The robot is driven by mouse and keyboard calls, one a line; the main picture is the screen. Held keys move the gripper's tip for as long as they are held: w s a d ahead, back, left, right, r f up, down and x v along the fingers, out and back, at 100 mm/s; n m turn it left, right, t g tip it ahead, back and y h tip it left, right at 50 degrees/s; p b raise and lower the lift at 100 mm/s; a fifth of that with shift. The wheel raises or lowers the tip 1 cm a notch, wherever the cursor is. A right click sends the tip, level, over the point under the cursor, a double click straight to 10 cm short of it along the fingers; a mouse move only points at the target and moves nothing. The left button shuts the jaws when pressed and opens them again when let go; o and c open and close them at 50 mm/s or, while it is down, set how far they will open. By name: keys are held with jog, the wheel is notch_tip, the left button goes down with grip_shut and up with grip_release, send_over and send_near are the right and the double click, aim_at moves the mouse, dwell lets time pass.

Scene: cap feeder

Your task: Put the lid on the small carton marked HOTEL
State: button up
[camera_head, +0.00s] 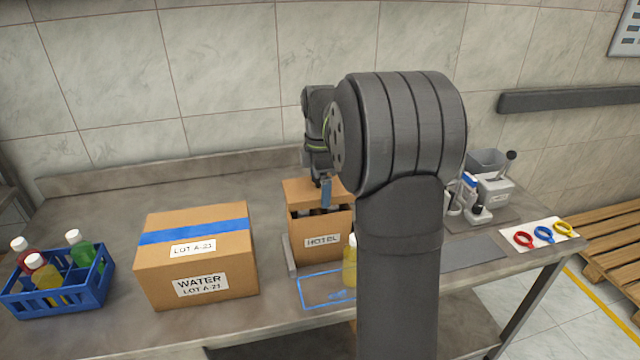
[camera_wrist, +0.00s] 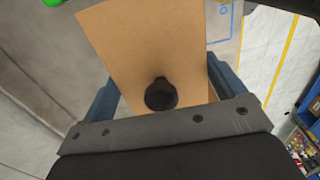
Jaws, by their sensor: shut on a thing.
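The small carton marked HOTEL (camera_head: 306,252) stands upright on the bench, left of my arm. Its upper part shows dark gaps. The tan lid (camera_head: 298,188) is over the carton's top at the back; I cannot tell whether it touches the rim. In the wrist view the lid (camera_wrist: 125,45) is a flat tan board with a round black knob (camera_wrist: 161,95).
A large taped WATER carton (camera_head: 200,265) stands left, beside a blue crate (camera_head: 62,290) of bottles. A yellow bottle (camera_head: 349,268) stands close to the HOTEL carton's front right. A blue outline (camera_head: 302,293) marks the bench in front. Tools and coloured rings (camera_head: 543,234) lie right.

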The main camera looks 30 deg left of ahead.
jog(key=shift+f, duration=0.15)
jog(key=shift+f, duration=0.5)
jog(key=shift+f, duration=0.1)
jog(key=shift+f, duration=0.95)
jog(key=shift+f, duration=0.4)
